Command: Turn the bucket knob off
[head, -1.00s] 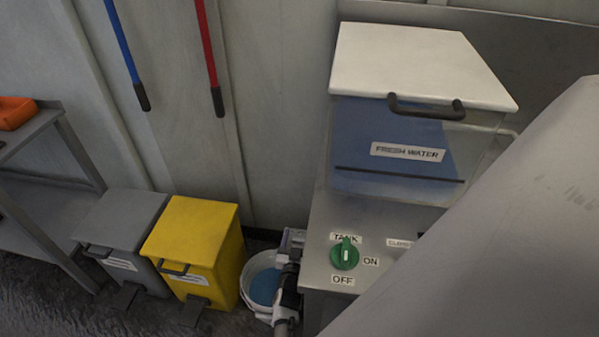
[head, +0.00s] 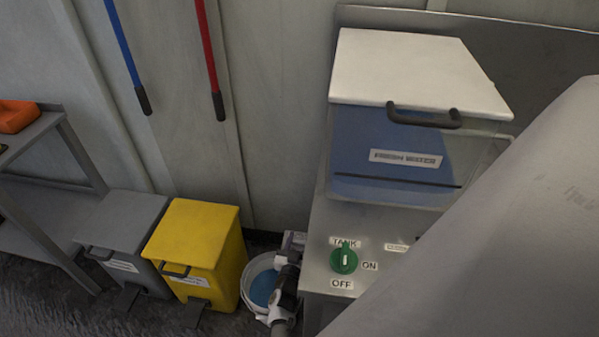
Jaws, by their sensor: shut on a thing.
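A green knob (head: 344,258) sits on the metal counter between the labels TANK, ON and OFF. Its raised grip points up towards TANK. No knob labelled for the bucket can be made out. A white bucket (head: 247,290) with blue water (head: 264,288) stands on the floor left of the counter. My gripper (head: 293,243) is low between the bucket and the counter's left side, partly over the bucket's right rim. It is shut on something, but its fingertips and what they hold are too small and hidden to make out.
A clear FRESH WATER tank (head: 400,190) with a white lid stands on the counter (head: 325,225). A yellow bin (head: 205,235) and a grey bin (head: 120,220) stand left of the bucket. My arm covers the lower right.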

